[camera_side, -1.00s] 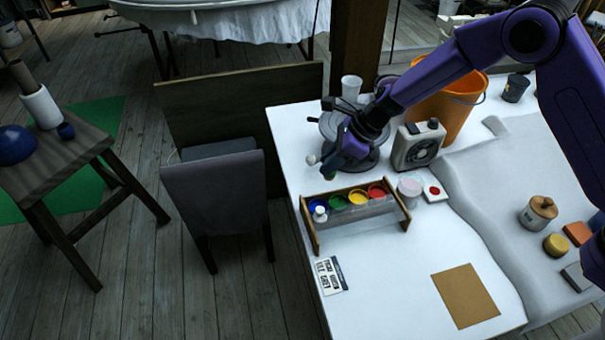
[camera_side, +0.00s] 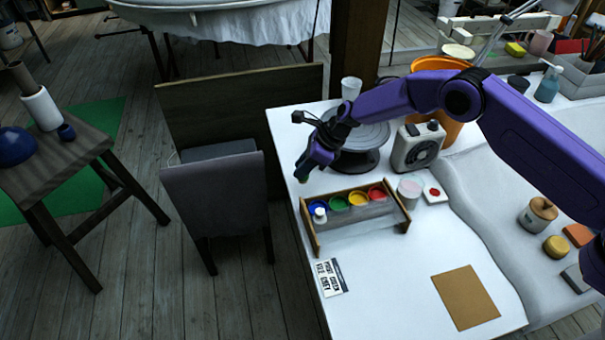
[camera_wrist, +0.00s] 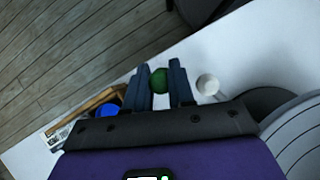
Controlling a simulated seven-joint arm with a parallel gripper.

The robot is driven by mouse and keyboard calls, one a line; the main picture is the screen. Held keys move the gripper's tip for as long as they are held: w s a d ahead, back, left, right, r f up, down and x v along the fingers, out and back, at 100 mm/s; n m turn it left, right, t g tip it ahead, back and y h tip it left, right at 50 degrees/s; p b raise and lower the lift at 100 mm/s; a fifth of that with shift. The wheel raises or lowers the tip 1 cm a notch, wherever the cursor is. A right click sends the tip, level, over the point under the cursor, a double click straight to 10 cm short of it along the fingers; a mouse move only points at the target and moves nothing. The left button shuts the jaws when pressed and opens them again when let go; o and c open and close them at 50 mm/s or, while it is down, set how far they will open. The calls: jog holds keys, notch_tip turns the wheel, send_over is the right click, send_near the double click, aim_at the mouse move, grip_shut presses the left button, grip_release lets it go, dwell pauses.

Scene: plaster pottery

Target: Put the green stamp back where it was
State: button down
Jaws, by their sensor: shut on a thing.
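My gripper (camera_side: 301,176) is shut on the green stamp (camera_wrist: 159,80), whose round green top shows between the two fingers in the wrist view. In the side view only a small dark green bit of it shows at the fingertips. The gripper is over the table's left edge, above and behind the rack. The rack (camera_side: 309,229) has wooden ends and holds round blue, green (camera_side: 338,202), yellow and red items in a row. A small white-topped piece (camera_side: 320,214) stands in front of the blue one.
A white round knob (camera_wrist: 207,85) is right of the fingers in the wrist view. A printed card (camera_side: 329,276) and brown sheet (camera_side: 465,296) lie in front.

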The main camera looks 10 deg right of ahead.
jog(key=shift+w+a+f, duration=0.1)
jog(key=shift+w+f, duration=0.05)
jog(key=shift+f, duration=1.55)
jog(key=shift+f, duration=0.1)
jog(key=c, duration=1.2)
grip_release()
jog(key=shift+c, duration=0.2)
jog(key=shift+d+r, duration=0.2)
jog(key=shift+r, duration=0.25)
jog(key=v, duration=1.1)
jog(key=shift+d+r, duration=0.1)
